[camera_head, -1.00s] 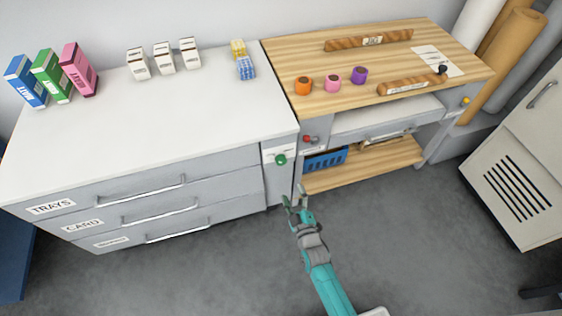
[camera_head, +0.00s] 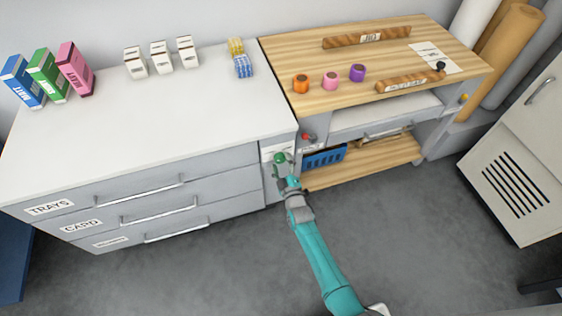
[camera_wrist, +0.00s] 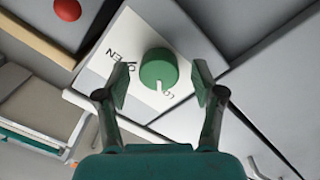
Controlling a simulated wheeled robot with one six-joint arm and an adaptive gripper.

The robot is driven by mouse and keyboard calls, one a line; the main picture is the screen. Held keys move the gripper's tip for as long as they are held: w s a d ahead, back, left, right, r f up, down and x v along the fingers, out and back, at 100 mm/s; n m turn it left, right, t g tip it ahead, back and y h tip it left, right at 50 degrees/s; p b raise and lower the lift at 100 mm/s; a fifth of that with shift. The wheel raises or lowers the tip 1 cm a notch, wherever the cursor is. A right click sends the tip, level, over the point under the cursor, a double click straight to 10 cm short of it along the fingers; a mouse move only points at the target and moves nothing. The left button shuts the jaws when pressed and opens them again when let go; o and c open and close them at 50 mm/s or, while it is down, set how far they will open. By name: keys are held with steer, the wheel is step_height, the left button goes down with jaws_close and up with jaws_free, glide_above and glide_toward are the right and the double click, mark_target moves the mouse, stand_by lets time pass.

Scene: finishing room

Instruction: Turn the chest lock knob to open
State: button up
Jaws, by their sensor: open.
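The chest lock knob (camera_wrist: 158,69) is a green round knob with a white pointer, on a white plate (camera_wrist: 123,39) lettered OPEN, with a second label partly hidden by the knob. In the wrist view the pointer aims down toward that second label, away from OPEN. My gripper (camera_wrist: 161,84) is open, with one finger on each side of the knob; I cannot tell whether they touch it. In the head view the knob (camera_head: 280,158) shows at the tip of my gripper (camera_head: 284,168), on the right end of the grey drawer chest (camera_head: 150,190).
A red knob (camera_head: 308,138) sits on the workbench just right of the chest; it also shows in the wrist view (camera_wrist: 67,9). A blue basket (camera_head: 325,158) stands on the bench's lower shelf. The floor (camera_head: 210,270) in front is clear.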

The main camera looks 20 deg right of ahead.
steer(key=shift+w, duration=0.45)
steer(key=c, duration=1.1)
steer(key=shift+c, duration=0.2)
